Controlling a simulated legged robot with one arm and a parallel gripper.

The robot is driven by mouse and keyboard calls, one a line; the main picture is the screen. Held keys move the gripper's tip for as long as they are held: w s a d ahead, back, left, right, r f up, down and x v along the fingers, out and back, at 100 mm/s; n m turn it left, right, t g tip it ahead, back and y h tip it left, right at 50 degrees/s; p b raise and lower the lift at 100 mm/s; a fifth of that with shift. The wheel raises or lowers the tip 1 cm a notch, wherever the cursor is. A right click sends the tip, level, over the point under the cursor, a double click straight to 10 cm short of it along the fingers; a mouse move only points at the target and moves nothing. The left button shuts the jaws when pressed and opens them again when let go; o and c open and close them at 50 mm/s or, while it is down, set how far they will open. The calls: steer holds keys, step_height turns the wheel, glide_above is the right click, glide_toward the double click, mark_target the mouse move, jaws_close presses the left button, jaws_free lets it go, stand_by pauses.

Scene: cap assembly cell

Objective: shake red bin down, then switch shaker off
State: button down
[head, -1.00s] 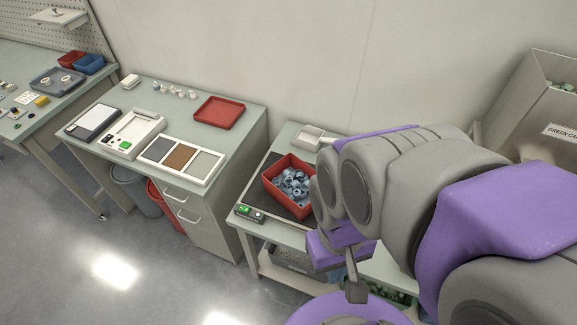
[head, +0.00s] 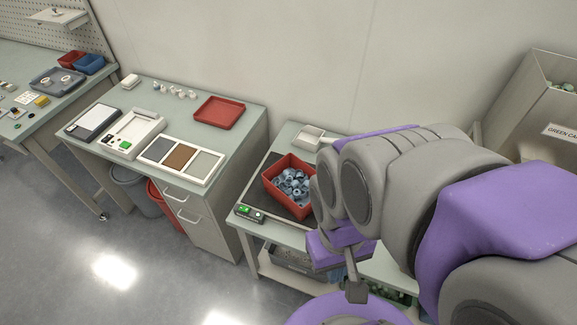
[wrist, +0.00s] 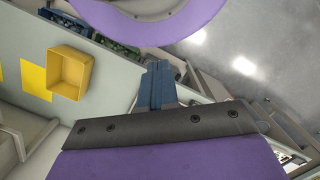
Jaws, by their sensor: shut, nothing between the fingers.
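The red bin (head: 270,195) stands upright on the dark plate of the shaker (head: 252,192), on the low bench right of centre in the head view. Blue-grey caps (head: 292,184) lie heaped in it. A small control box (head: 249,213) with a lit green part sits at the plate's front left corner. My arm covers the bench just right of the bin. In the wrist view my gripper (wrist: 158,82) is shut and empty, its blue-grey fingers together. It is apart from the bin, which I cannot make out in the wrist view.
A yellow bin (wrist: 68,72) sits beside a yellow square (wrist: 35,78) in the wrist view. A small white box (head: 309,136) stands behind the red bin. The table to the left holds a red tray (head: 219,112) and a three-part tray (head: 180,160). Open floor lies in front.

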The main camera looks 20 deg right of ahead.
stand_by(0.4)
steer(key=m+t+h+b, duration=0.1)
steer(key=m+b, duration=0.1)
steer(key=m, duration=0.5)
glide_above(246, 209)
steer(key=a, duration=0.1)
step_height(246, 209, down, 20)
steer(key=shift+w+a+f+m, duration=0.3)
steer(key=shift+w+a+f, duration=0.15)
steer(key=shift+w, duration=0.15)
steer(key=shift+d+f, duration=0.1)
steer(key=f+b, duration=0.1)
steer(key=f, duration=0.3)
steer(key=d+f+b, duration=0.1)
steer(key=f, duration=0.4)
steer(key=s+f+b, duration=0.1)
steer(key=f, duration=0.3)
steer(key=shift+d+f, duration=0.15)
steer(key=shift+f, duration=0.2)
